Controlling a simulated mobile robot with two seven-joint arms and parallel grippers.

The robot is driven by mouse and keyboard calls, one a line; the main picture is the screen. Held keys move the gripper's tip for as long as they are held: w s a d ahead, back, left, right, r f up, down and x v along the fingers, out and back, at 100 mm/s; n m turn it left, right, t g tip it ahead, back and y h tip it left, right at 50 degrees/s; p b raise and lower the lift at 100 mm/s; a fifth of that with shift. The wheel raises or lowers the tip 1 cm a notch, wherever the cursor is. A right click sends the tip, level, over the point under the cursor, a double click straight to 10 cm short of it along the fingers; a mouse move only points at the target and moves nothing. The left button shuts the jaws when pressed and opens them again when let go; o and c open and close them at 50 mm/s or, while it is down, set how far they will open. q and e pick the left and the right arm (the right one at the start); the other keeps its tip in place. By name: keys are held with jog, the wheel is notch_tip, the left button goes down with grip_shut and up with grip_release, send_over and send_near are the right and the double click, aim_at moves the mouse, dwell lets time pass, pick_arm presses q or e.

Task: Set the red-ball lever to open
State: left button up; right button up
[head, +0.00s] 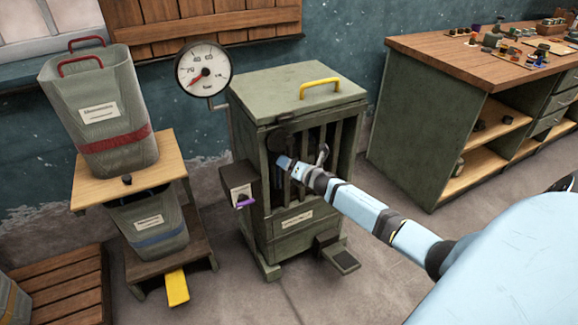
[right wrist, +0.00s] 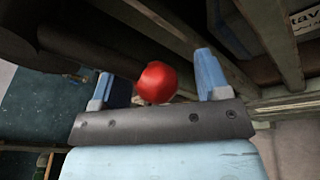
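The red ball (right wrist: 157,82) of the lever shows in the right wrist view, between the two blue fingers of my right gripper (right wrist: 161,78). A gap shows on each side of the ball, wider on the right. The gripper is open. In the head view my right gripper (head: 283,160) is at the front of the green cabinet (head: 290,225), by its upright bars. My left gripper is not in view.
The cabinet has a yellow lid handle (head: 320,88), a side box with a purple handle (head: 244,203) and a foot pedal (head: 338,260). A round gauge (head: 203,70) is at its upper left. Bins on a wooden stand (head: 85,190) are left; a workbench (head: 430,110) is right.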

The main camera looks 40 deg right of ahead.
jog(key=shift+d+r, duration=0.15)
jog(key=shift+s, duration=0.25)
jog(key=s+r+p, duration=0.1)
jog(key=s, duration=1.2)
jog(key=shift+r, duration=0.25)
jog(key=shift+s, duration=0.1)
